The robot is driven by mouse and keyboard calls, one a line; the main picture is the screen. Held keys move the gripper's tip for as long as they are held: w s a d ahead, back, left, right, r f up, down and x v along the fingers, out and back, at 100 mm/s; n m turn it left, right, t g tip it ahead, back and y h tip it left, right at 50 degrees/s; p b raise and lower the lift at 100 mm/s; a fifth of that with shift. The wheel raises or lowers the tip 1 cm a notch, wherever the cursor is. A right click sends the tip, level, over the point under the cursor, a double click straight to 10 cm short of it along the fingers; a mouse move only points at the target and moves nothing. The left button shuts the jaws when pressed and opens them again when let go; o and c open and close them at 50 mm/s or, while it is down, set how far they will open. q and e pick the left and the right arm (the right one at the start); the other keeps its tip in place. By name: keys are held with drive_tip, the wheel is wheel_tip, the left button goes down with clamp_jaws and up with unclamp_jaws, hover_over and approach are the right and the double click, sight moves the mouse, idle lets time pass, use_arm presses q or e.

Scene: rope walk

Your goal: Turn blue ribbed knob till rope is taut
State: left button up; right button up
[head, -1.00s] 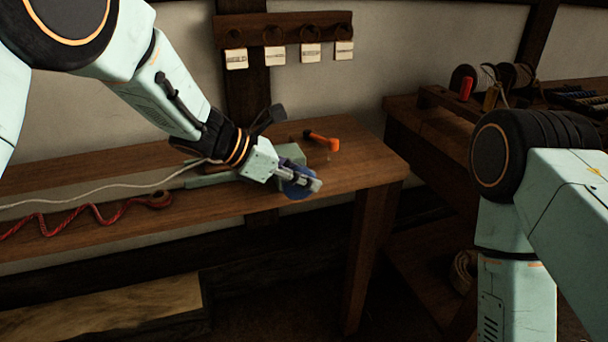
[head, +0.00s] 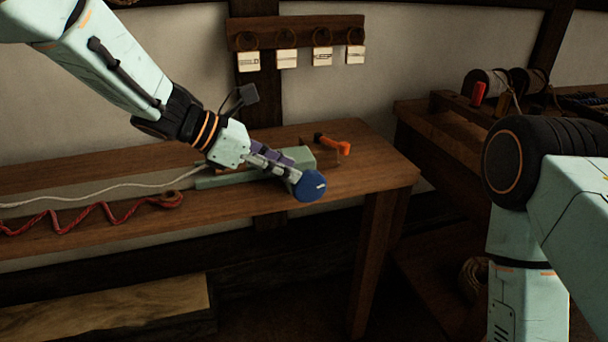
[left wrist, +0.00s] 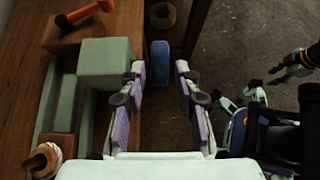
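The blue ribbed knob (head: 308,186) sits at the front end of a pale green block (head: 300,157) on the wooden bench, with a small white mark on its face. In the left wrist view the knob (left wrist: 160,62) shows edge-on. My left gripper (head: 292,172) is beside the knob. Its fingers (left wrist: 160,69) are spread at the knob with a gap on each side, holding nothing. The white rope (head: 95,191) runs in a gentle curve along the bench from the left toward the green fixture.
A red twisted cord (head: 90,216) lies along the bench front. Tags (head: 286,58) hang on the wall rack. A second bench (head: 450,135) with spools stands at the right.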

use_arm(q)
drive_tip(key=shift+v, duration=2.25)
drive_tip(key=n+t+h+p, duration=0.3)
drive_tip(key=n+h+p, duration=0.25)
drive_tip(key=n, duration=2.95)
approach(309, 179)
drive_tip(key=w+d+f, duration=0.1)
drive_tip(key=w+d+f+b, duration=0.1)
drive_tip(key=f, duration=0.1)
drive_tip(key=shift+w, duration=0.35)
drive_tip(key=shift+n+g+h, duration=0.4)
drive_tip(key=shift+n+h, duration=0.1)
drive_tip(key=shift+h, duration=0.15)
drive_tip(key=shift+r+b+x, duration=0.15)
drive_tip(key=shift+r+x, duration=0.05)
drive_tip(key=shift+x, duration=1.05)
drive_tip(key=shift+r+b+x, duration=0.15)
drive_tip(key=shift+r+x, duration=0.05)
drive_tip(key=shift+x, duration=1.1)
drive_tip(key=shift+r+b+x, duration=0.15)
drive_tip(key=shift+r+x, duration=0.05)
drive_tip(key=shift+x, duration=1.05)
